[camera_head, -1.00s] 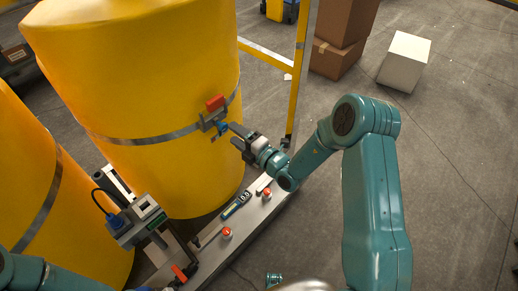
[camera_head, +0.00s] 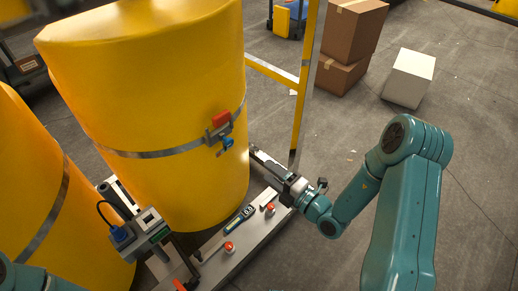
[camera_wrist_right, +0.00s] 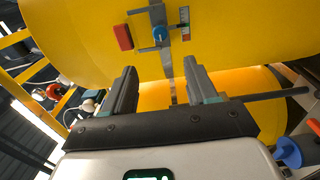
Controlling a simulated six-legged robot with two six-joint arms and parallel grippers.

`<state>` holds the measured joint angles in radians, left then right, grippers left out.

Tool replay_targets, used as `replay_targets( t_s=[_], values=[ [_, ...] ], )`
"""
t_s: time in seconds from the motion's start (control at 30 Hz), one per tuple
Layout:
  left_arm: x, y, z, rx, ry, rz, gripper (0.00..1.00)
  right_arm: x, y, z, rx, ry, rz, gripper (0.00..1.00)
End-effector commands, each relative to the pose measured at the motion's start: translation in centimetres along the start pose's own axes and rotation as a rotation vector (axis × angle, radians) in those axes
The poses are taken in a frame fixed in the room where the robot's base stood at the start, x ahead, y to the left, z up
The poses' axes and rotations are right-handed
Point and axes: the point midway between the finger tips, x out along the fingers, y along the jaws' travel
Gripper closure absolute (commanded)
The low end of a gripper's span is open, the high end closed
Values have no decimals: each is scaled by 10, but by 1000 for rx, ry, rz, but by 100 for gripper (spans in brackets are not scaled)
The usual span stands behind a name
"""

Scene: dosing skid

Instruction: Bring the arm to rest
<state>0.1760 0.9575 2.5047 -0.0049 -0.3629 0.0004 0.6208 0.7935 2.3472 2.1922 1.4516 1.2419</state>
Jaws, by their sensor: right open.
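My right arm reaches in from the right in the head view. Its gripper (camera_head: 264,160) is to the right of the big yellow tank (camera_head: 150,100), pointing toward it. In the right wrist view the two fingers (camera_wrist_right: 160,85) stand wide apart with nothing between them. The valve's blue knob (camera_head: 227,143) and red block (camera_head: 221,118) are on the tank's metal band, left of the gripper and apart from it. The blue knob also shows beyond the fingers in the wrist view (camera_wrist_right: 160,34).
A grey ledge (camera_head: 220,262) with red-topped buttons (camera_head: 229,247) and a blue-yellow tool (camera_head: 240,218) runs below the gripper. A yellow frame post (camera_head: 305,80) stands behind it. A pump unit (camera_head: 140,232) is at lower left. Boxes (camera_head: 350,35) stand back right; floor there is open.

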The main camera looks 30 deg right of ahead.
Motion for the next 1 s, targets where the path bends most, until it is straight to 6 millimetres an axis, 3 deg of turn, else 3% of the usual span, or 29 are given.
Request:
replay_targets(
  t_s=[0.17, 0.27, 0.37, 0.43, 0.5, 0.6, 0.7, 0.77, 0.83, 0.93, 0.97, 1.0],
  values=[
    [0, 0, 0, 0, 0, 0, 57, 0, 0, -1, -2, 6, -2, 42],
    [-5, 2, 0, 0, 0, 0, 57, 2, 0, -22, -35, 88, -27, 42],
    [-16, 6, 0, 0, 0, 0, 57, -3, -3, -76, -143, 316, -79, 42],
    [-26, 10, 0, 0, 0, 0, 57, -19, -9, -128, -280, 559, -110, 42],
    [-37, 13, 1, 0, 0, 0, 57, -50, -17, -178, -467, 842, -109, 42],
    [-53, 19, 1, 0, 0, 0, 57, -111, -32, -225, -805, 1264, -24, 42],
    [-68, 24, 1, 0, 0, 0, 57, -165, -51, -235, -1188, 1638, 168, 42],
    [-77, 28, 2, 0, 0, 0, 57, -186, -61, -228, -1436, 1825, 335, 42],
    [-86, 31, 2, 0, 0, 0, 57, -196, -71, -214, -1732, 1988, 575, 42],
    [-98, 35, 2, 0, 0, 0, 57, -186, -78, -196, -2127, 2094, 948, 42],
    [-100, 36, 2, 0, 0, 0, 57, -180, -78, -193, 2098, -1972, -992, 42],
    [-103, 37, 2, 0, 0, 0, 57, -172, -78, -191, 2045, -1812, -1031, 42]
  ],
)
